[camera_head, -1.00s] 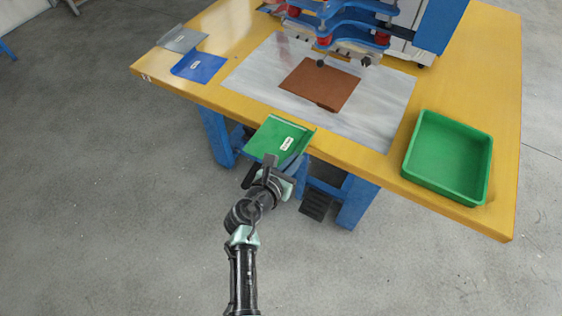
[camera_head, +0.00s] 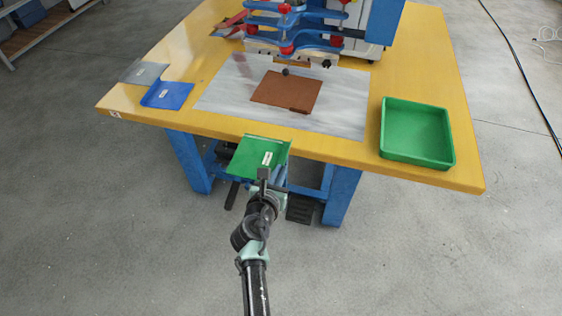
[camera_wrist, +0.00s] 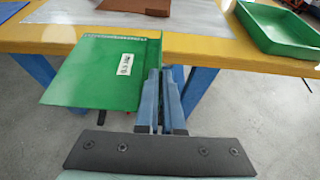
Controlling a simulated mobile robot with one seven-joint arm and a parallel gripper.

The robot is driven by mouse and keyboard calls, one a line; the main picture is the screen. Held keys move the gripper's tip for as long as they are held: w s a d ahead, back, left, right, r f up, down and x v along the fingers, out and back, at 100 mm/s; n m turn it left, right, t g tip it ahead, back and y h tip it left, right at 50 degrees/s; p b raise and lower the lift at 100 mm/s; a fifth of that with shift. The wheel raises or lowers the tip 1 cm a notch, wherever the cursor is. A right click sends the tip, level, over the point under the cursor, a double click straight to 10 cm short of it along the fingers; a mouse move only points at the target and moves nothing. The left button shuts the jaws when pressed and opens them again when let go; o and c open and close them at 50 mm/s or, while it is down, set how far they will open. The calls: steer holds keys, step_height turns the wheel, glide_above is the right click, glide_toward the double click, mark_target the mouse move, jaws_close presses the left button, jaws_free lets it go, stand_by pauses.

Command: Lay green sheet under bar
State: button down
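The green sheet (camera_head: 258,156) with a white label is held by my gripper (camera_head: 264,176) in front of the table's front edge. In the wrist view the green sheet (camera_wrist: 105,75) reaches left from the closed blue fingers (camera_wrist: 160,98) of my gripper, which hold it near its right side. Its far edge is bent up into a lip. The bar (camera_head: 290,62) is the lower front part of the blue and red welding machine at the table's back. A brown sheet (camera_head: 286,90) lies on the grey plate (camera_head: 225,95) in front of and partly below the bar.
A green tray (camera_head: 416,133), empty, stands at the right. A blue sheet (camera_head: 167,95) and a grey sheet (camera_head: 144,73) lie at the left edge. Blue table legs (camera_head: 341,195) stand beyond my gripper.

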steer(key=s+a+p, duration=0.1)
steer(key=s+a, duration=0.1)
steer(key=s, duration=0.6)
steer(key=shift+s+a+p, duration=0.3)
steer(key=shift+a, duration=0.1)
